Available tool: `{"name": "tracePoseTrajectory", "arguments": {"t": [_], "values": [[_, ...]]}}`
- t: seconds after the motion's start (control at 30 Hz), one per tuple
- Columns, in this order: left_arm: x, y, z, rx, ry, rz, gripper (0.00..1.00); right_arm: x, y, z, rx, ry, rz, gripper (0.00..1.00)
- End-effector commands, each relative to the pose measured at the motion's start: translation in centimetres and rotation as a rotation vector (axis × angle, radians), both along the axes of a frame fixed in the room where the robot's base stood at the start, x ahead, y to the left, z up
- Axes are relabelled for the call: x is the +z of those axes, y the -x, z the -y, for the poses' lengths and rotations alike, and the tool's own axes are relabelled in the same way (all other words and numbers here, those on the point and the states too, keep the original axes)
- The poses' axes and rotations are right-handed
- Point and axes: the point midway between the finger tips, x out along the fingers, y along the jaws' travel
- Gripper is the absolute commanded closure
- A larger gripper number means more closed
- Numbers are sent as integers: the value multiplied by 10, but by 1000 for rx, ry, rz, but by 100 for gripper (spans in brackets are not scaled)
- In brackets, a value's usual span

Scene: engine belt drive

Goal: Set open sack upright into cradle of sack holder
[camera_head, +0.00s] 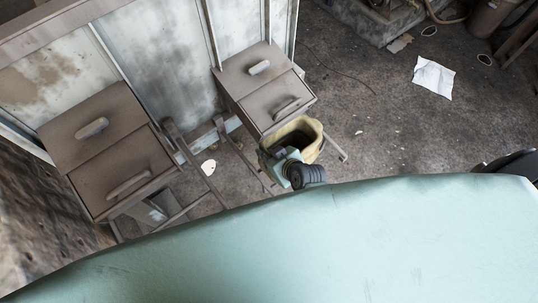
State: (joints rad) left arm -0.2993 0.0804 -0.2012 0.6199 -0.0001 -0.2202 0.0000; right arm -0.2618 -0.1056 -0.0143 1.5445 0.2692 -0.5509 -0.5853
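The open sack (309,126) is pale yellow, with its wide mouth facing up toward me; its lower part is hidden. A teal and black part of my arm (296,169) is at its near left side. A dark part beside the sack's rim may be the gripper, but its fingers cannot be made out, nor whether they grip the rim. A brown frame with thin bars (230,150), possibly the sack holder, stands left of the sack. Whether the sack sits in a cradle is hidden. My other gripper is not visible.
Two brown drawer cabinets, one at the left (108,142) and one beside the sack (262,82), stand along a worn pale wall panel (150,45). A white paper (433,78) lies on the dark floor. My teal body covers the lower view. The floor at right is mostly clear.

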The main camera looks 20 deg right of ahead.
Motion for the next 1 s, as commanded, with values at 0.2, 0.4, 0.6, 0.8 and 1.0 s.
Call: {"name": "tracePoseTrajectory", "arguments": {"t": [0.2,0.4,0.6,0.8,1.0], "values": [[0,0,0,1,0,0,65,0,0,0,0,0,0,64],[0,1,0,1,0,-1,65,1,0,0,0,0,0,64],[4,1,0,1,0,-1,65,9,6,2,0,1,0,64],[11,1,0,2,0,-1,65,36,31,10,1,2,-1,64],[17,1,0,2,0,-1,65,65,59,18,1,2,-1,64]]}}
